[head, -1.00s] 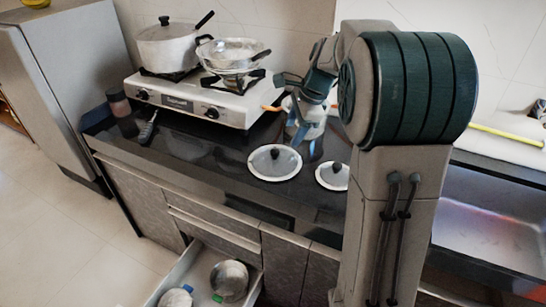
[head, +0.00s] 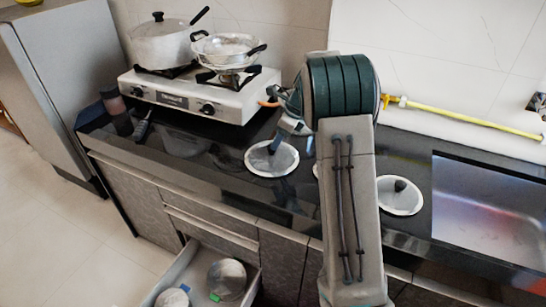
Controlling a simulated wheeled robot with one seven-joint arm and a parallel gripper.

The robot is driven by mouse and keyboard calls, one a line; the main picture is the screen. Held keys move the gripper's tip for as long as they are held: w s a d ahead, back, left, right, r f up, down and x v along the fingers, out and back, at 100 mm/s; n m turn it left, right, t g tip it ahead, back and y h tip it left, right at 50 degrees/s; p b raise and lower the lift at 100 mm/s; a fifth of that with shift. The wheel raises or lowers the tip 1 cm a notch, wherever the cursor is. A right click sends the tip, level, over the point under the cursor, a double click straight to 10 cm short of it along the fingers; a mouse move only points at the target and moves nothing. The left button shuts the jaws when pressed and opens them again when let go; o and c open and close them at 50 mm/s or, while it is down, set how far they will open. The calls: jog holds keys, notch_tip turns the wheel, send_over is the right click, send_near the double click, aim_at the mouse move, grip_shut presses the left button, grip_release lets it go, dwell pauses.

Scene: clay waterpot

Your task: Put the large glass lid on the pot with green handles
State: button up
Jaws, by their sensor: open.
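A large round glass lid (head: 262,164) with a pale rim lies flat on the dark counter in front of the stove. My gripper (head: 277,142) is open, low over this lid near its knob. The arm and fingers partly cover the knob, and I cannot tell whether they touch it. The pot with green handles (head: 228,278) stands uncovered in the pulled-out drawer, well below and left of my gripper.
Another lid (head: 400,196) lies right of my arm; a sliver of one more shows beside it. A smaller pot with a blue handle (head: 172,298) shares the drawer (head: 183,262). The stove (head: 180,97) carries two pans. A sink (head: 490,215) is at right.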

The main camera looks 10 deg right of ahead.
aim_at(272, 153)
jog(key=x, duration=0.2)
jog(key=w+x, duration=0.1)
jog(key=x, duration=0.2)
jog(key=shift+a, duration=0.1)
grip_shut()
